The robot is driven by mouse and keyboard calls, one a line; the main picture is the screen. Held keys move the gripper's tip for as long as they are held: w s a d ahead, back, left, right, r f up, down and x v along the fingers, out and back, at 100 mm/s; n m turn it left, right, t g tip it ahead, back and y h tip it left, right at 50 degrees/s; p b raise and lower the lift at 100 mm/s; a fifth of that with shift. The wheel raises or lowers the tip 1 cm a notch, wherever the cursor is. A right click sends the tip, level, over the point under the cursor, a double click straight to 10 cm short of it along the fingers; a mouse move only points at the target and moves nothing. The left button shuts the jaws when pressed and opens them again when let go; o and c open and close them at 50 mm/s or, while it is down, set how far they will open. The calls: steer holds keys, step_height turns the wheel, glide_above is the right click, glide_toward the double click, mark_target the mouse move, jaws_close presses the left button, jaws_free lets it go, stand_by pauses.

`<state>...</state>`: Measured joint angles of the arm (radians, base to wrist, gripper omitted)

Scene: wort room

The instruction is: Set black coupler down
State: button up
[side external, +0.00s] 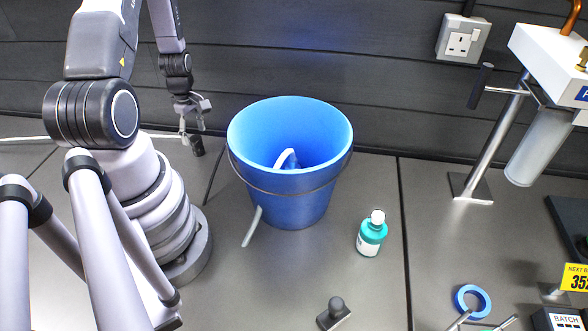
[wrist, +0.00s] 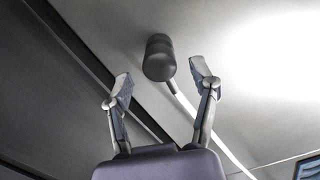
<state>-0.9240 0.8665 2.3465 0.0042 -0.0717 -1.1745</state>
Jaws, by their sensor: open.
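The black coupler (side external: 197,146) is a short dark cylinder at the end of a pale hose, low by the back wall, left of the blue bucket. In the wrist view the coupler (wrist: 158,58) shows just beyond and between the fingertips, with the hose (wrist: 210,128) running off to the lower right. My gripper (side external: 192,118) is above the coupler with its fingers spread. The wrist view shows the open fingers (wrist: 163,80) with a gap on each side of the coupler. I cannot tell whether the coupler rests fully on the bench.
The dark wall (side external: 300,55) is close behind. Bench in front of the bucket is mostly clear.

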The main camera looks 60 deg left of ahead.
step_height(320, 180, up, 9)
step_height(320, 180, up, 7)
steer(key=m, duration=0.4)
glide_above(195, 137)
steer(key=w+d, duration=0.3)
steer(key=w, duration=0.1)
steer(key=w+d+r+m+t+y, duration=0.1)
steer(key=w+d+r+m+t, duration=0.1)
steer(key=d+r+m, duration=0.5)
steer(key=s+d+r+m+t, duration=0.1)
steer(key=s+d+r+m, duration=0.3)
steer(key=d+r+m, duration=0.2)
steer(key=s+d+r+m+t+h, duration=0.1)
steer(key=s+d+r+m+t, duration=0.1)
steer(key=s+d+r+m, duration=0.3)
step_height(195, 137, up, 2)
steer(key=d+m, duration=0.2)
steer(key=d, duration=0.1)
steer(key=shift+t, duration=0.3)
